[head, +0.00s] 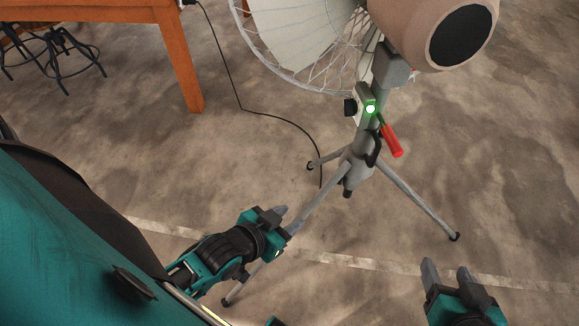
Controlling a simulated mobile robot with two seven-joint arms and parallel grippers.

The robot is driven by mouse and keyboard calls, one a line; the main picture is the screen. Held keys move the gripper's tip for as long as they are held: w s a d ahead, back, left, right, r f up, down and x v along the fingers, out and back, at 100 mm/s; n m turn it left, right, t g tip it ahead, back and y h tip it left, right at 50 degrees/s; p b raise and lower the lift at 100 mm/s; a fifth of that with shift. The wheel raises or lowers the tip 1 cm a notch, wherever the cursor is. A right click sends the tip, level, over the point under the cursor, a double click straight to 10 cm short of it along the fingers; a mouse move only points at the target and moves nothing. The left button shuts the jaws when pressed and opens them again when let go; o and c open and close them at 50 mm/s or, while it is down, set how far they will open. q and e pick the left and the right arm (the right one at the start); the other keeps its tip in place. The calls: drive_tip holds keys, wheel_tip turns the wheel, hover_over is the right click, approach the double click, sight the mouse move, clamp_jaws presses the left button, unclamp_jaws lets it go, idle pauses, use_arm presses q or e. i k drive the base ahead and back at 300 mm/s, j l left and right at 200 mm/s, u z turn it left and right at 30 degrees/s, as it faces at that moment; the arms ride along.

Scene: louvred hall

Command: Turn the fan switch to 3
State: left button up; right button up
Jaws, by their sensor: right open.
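The fan stands on a grey tripod, with part of its wire cage (300,75) and its beige motor housing (420,35) at the top of the head view. A small grey box (365,96) on the post bears a lit green light (370,108) and a black knob (350,107) on its left side. The switch's markings are too small to read. My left gripper (284,222) is below and left of the box, in front of a tripod leg; its finger gap is unclear. My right gripper (447,272) is open and empty at the lower right, apart from the fan.
A red-handled lever (391,140) sticks out from the post below the box. Tripod legs (420,203) spread over the concrete floor. A black cable (255,112) runs to an orange wooden table (180,60). A dark stool (55,50) stands at the upper left. Floor at right is clear.

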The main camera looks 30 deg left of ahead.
sight(350, 105)
drive_tip(key=k+z, duration=0.2)
drive_tip(key=i+l+u, duration=0.1)
drive_tip(key=i+u, duration=0.35)
drive_tip(key=i+l+u, duration=0.2)
drive_tip(key=u, duration=0.25)
drive_tip(key=i, duration=0.1)
